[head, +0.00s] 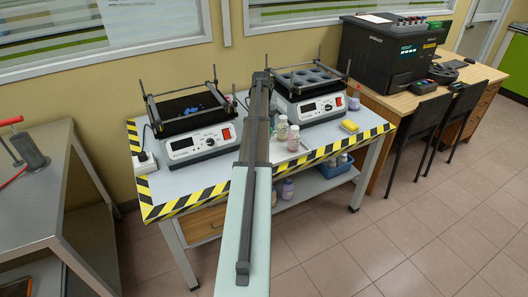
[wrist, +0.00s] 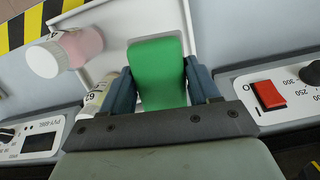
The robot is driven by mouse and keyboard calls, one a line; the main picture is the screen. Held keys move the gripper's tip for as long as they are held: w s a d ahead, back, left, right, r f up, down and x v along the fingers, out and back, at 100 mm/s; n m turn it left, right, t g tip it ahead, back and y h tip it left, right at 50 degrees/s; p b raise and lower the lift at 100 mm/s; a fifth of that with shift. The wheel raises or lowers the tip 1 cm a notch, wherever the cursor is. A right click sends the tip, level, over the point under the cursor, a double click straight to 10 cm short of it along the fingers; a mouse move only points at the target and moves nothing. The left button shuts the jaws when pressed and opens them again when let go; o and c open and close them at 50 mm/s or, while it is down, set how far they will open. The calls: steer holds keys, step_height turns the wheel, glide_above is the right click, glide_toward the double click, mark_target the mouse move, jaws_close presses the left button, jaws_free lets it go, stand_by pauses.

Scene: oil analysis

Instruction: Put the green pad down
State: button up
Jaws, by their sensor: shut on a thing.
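In the wrist view the green pad (wrist: 156,88) is held between the two blue-grey fingers of my gripper (wrist: 160,68). The fingers are shut on its sides. Beyond and below the pad lies a white tray-like surface (wrist: 138,20) with a raised edge. I cannot tell whether the pad touches it. In the head view my arm runs over the middle of the table (head: 222,178), between two shaker devices, and hides the pad.
A pink bottle (wrist: 75,48) and another bottle (wrist: 98,97) are left of my gripper. The left shaker (head: 200,141) and right shaker (head: 312,108) flank my arm. A yellow sponge (head: 349,126) lies near the table's right edge. Free tabletop is in front of the shakers.

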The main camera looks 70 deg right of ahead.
steer(key=shift+n, duration=0.4)
steer(key=shift+f, duration=5)
steer(key=shift+a+f, duration=0.1)
steer(key=o, duration=0.7)
steer(key=shift+c, duration=0.2)
steer(key=r, duration=0.4)
steer(key=w+d+r, duration=0.1)
steer(key=r, duration=0.7)
steer(key=shift+w+d, duration=0.15)
